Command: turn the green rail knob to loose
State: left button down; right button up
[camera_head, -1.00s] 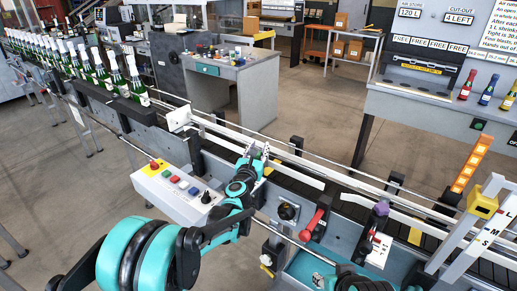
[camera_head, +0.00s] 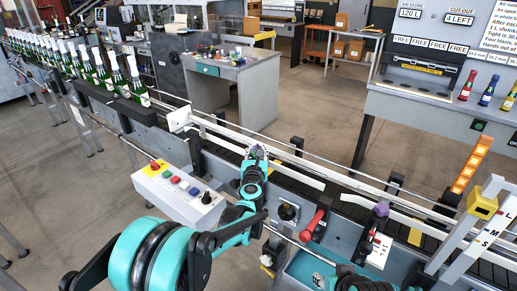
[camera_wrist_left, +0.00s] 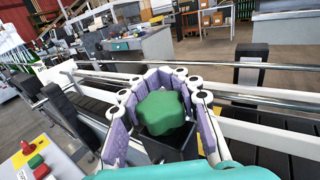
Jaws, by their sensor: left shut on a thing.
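The green rail knob (camera_wrist_left: 163,112) is a lobed knob on a dark block beside the conveyor rail. My left gripper (camera_head: 257,152) reaches over the near rail in the head view, hiding the knob there. In the left wrist view my left gripper (camera_wrist_left: 162,90) has its purple-padded fingers around both sides of the knob, shut on it. The knob's top is visible between the fingers. Part of my right arm shows at the bottom edge of the head view, but its fingertips cannot be made out.
A control box (camera_head: 178,192) with coloured buttons stands left of my left forearm. Rails (camera_head: 290,165) run along the conveyor. Green bottles (camera_head: 137,80) with white tops stand at upper left.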

aim_at(252, 152)
pick_arm(q)
jog(key=a+n+g+y, duration=0.1)
jog(key=n+g+y, duration=0.1)
jog(key=n+y, duration=0.2)
jog(key=s+a+n+g+y+p, duration=0.1)
jog(key=n+g+y, duration=0.2)
jog(key=y, duration=0.3)
jog(key=a+n+g+y+p, duration=0.1)
jog(key=n+g+y, duration=0.1)
jog(key=n+y, duration=0.2)
jog(key=shift+s+r+n+y, duration=0.15)
jog(key=shift+n+y, duration=0.15)
jog(key=shift+y, duration=0.6)
jog(key=shift+a+g, duration=0.1)
jog(key=shift+g, duration=0.2)
jog(key=c, duration=1)
grip_release()
jog(key=shift+c, duration=0.2)
jog(key=shift+s, duration=0.1)
jog(key=v, duration=1.2)
